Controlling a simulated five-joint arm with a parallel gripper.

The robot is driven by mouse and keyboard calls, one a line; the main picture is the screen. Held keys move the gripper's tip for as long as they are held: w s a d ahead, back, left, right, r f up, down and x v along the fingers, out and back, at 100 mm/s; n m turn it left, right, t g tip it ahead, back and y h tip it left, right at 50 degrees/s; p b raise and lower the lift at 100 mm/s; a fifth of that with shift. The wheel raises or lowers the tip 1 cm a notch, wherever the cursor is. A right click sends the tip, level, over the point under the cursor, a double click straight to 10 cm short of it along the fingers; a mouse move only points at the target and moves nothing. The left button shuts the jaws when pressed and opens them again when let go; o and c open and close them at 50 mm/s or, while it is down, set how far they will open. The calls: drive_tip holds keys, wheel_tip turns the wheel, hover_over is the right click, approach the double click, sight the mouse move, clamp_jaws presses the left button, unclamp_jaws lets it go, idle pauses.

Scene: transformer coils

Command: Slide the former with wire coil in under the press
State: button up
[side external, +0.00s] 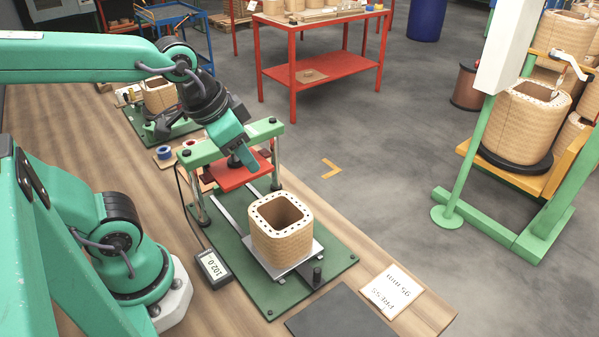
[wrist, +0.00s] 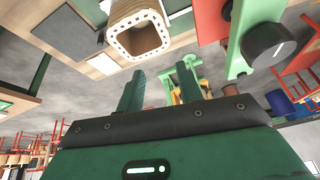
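The former with wire coil (side external: 281,229), a tan square-rounded block with a hollow centre and a ring of holes on its top rim, stands upright on a metal slide plate (side external: 314,250) in front of the press, clear of it. The press has a green crossbeam (side external: 199,155) and a red pressing plate (side external: 232,178) above rails on a green base (side external: 338,262). My gripper (side external: 245,158) is above the press, touching or close to its crossbeam; I cannot tell which. In the wrist view my gripper (wrist: 162,78) has its fingers apart and empty, with the coil (wrist: 119,38) beyond them.
A white card reading "PRESS 95 mm" (side external: 392,291) and a dark mat (side external: 340,315) lie at the table's front. Tape rolls (side external: 164,153) and another coil (side external: 160,96) are behind. Air right of the press is free.

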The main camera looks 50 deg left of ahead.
drive_tip(key=w+d+f+m+g, duration=0.3)
drive_tip(key=w+d+f+m, duration=0.15)
drive_tip(key=d+m, duration=0.3)
drive_tip(key=m+g, duration=0.2)
drive_tip(key=m, duration=0.4)
hover_over(317, 270)
drive_tip(key=shift+n, duration=0.25)
wheel_tip(317, 270, down, 9)
drive_tip(key=shift+w+r, duration=0.1)
drive_tip(key=shift+r, duration=0.05)
drive_tip(key=shift+f, duration=3.85)
clamp_jaws()
